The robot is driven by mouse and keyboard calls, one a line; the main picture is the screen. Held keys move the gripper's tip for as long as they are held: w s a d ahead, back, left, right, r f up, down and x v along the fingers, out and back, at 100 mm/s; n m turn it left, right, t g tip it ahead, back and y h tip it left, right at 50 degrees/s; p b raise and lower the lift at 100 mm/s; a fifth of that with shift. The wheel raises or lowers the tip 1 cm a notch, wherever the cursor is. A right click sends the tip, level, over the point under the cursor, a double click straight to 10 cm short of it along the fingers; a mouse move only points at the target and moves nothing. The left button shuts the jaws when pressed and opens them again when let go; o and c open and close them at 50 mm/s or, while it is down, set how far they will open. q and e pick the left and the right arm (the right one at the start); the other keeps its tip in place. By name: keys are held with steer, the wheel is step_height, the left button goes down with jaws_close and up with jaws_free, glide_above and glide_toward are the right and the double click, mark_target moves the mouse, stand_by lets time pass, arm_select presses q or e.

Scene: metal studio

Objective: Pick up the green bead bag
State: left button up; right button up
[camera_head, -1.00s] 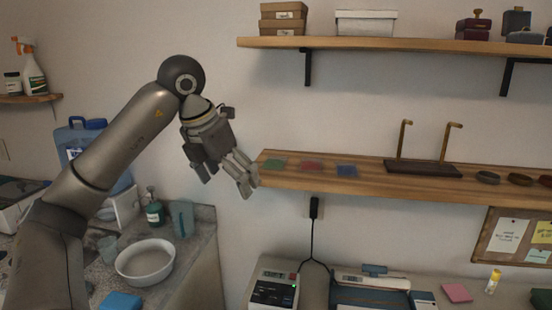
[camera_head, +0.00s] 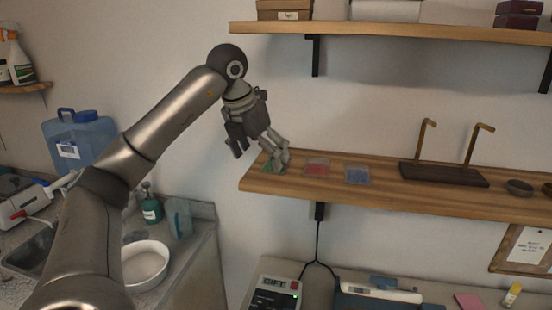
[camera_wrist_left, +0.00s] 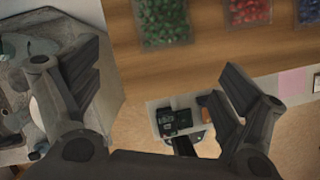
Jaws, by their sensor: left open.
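The green bead bag (camera_head: 272,167) lies flat near the left end of the lower wooden shelf (camera_head: 330,197), partly hidden behind my left gripper in the head view. In the left wrist view the green bead bag (camera_wrist_left: 163,22) shows at the top, ahead of the fingers and between their directions. My left gripper (camera_head: 280,165) is over the shelf's left end at the bag. In the left wrist view my left gripper (camera_wrist_left: 160,85) is open with nothing between its fingers. My right gripper is not in view.
A red bead bag (camera_head: 317,168) and a blue bead bag (camera_head: 358,175) lie to the right on the same shelf. A dark stand with two brass hooks (camera_head: 443,173) is farther right. An upper shelf (camera_head: 390,32) with boxes hangs above.

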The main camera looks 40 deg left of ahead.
arm_select(q)
steer(key=shift+w+a, duration=0.1)
steer(key=shift+w, duration=0.3)
steer(key=shift+w+a+f, duration=0.1)
steer(key=shift+w, duration=0.2)
steer(key=w, duration=0.1)
steer(key=w+p, duration=0.2)
steer(key=shift+w+a+r, duration=0.1)
steer(key=shift+r, duration=0.15)
steer(key=x, duration=0.3)
steer(key=shift+w+a+f, duration=0.1)
steer(key=shift+a+f, duration=0.05)
steer(key=shift+f, duration=0.15)
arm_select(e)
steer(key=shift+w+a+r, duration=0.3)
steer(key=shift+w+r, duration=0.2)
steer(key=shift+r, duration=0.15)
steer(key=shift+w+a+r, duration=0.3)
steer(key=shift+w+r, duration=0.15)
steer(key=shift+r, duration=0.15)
arm_select(q)
steer(key=shift+r, duration=0.1)
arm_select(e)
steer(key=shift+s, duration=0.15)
